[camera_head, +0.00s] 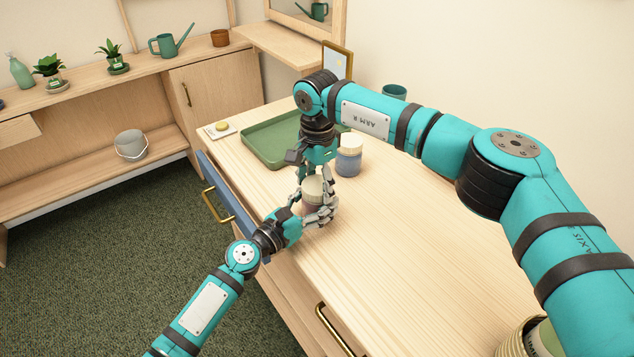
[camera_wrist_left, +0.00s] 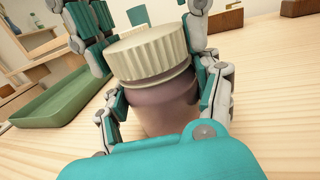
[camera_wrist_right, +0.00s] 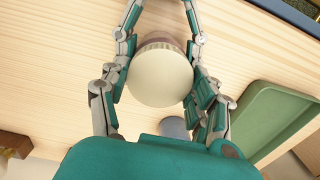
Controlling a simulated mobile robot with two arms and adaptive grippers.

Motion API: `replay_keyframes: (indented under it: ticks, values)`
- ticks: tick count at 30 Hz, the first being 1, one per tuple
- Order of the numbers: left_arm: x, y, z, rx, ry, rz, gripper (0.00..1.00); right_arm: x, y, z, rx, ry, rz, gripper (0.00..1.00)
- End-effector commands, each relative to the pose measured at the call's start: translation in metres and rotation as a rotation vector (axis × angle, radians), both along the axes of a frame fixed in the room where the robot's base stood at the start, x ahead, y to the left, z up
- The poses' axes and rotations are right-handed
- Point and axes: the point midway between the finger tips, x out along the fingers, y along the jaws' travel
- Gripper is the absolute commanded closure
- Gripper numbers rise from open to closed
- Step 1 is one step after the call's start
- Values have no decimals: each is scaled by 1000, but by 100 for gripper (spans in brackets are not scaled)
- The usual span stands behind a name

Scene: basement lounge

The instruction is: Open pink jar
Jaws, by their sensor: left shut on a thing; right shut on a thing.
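The pink jar (camera_head: 311,204) stands upright on the wooden counter, a dull mauve-pink body under a cream lid (camera_head: 312,185). In the left wrist view its body (camera_wrist_left: 165,108) sits between the fingers of my left gripper, below the ribbed lid (camera_wrist_left: 150,52). My left gripper (camera_head: 312,212) is shut on the jar body from the front left. My right gripper (camera_head: 316,180) comes down from above and is shut around the lid. In the right wrist view the round lid top (camera_wrist_right: 160,77) lies between its fingers. The lid sits on the jar; any gap is hard to tell.
A green tray (camera_head: 262,150) lies behind to the left. A blue-fronted drawer (camera_head: 216,190) stands out at the counter's left edge. The counter's right front is mostly clear.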

Motion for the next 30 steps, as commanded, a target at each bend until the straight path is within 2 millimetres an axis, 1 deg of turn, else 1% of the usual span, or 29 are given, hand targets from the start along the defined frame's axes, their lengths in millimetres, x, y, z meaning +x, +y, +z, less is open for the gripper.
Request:
replay_keyframes:
  ticks: [11, 30]
  values:
    - [0, 0, -1, 1, 1, 0, 100, 0, 0, 2, 1, -1, -2, 76]
    - [0, 0, -1, 1, 1, 0, 100, 0, 0, 22, 1, -1, -3, 76]
